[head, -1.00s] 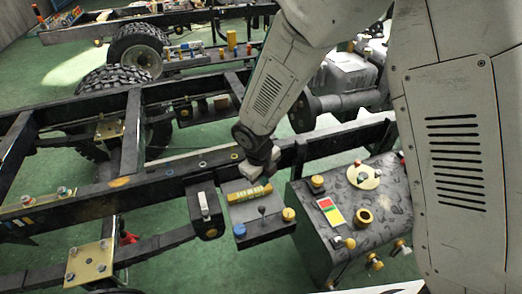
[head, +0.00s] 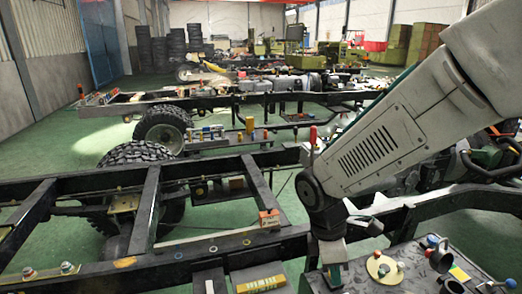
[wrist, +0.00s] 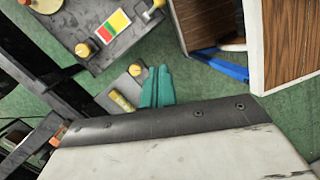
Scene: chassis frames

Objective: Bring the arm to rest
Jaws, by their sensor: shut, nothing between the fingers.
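My arm reaches in from the upper right of the head view, its links slanting down to the left.
A wood-panelled piece (wrist: 208,22) stands upper right. An orange box (head: 269,218) sits on the chassis. Green floor (head: 60,138) shows open at left.

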